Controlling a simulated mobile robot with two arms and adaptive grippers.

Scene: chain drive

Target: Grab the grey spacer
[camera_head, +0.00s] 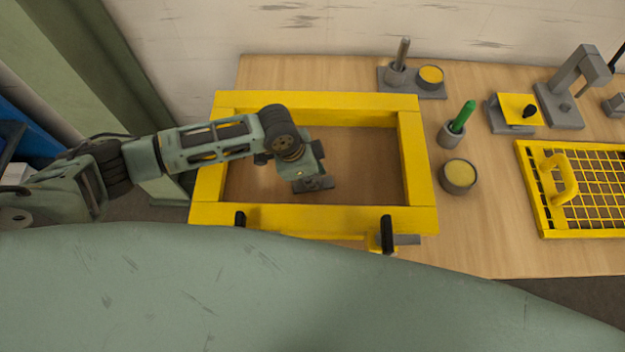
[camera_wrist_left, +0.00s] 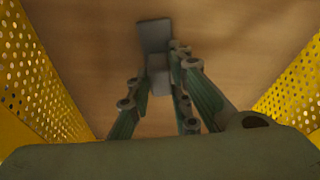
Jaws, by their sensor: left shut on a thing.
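My left gripper (camera_head: 311,178) reaches down inside the yellow frame (camera_head: 320,100). In the left wrist view the fingers (camera_wrist_left: 160,80) close on a flat grey piece, which I take to be the grey spacer (camera_wrist_left: 154,36). The spacer sticks out past the fingertips, above or on the wooden surface; I cannot tell if it touches. In the head view only a small grey part shows under the gripper, and the fingers are mostly hidden. My right gripper is not in view.
Perforated yellow walls (camera_wrist_left: 28,85) flank the left gripper. Right of the frame stand a round pot (camera_head: 458,176), a cup with a green-handled tool (camera_head: 460,120) and a yellow grid guard (camera_head: 580,188). A grey tray with a post (camera_head: 412,80) stands behind. The frame's floor is otherwise bare.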

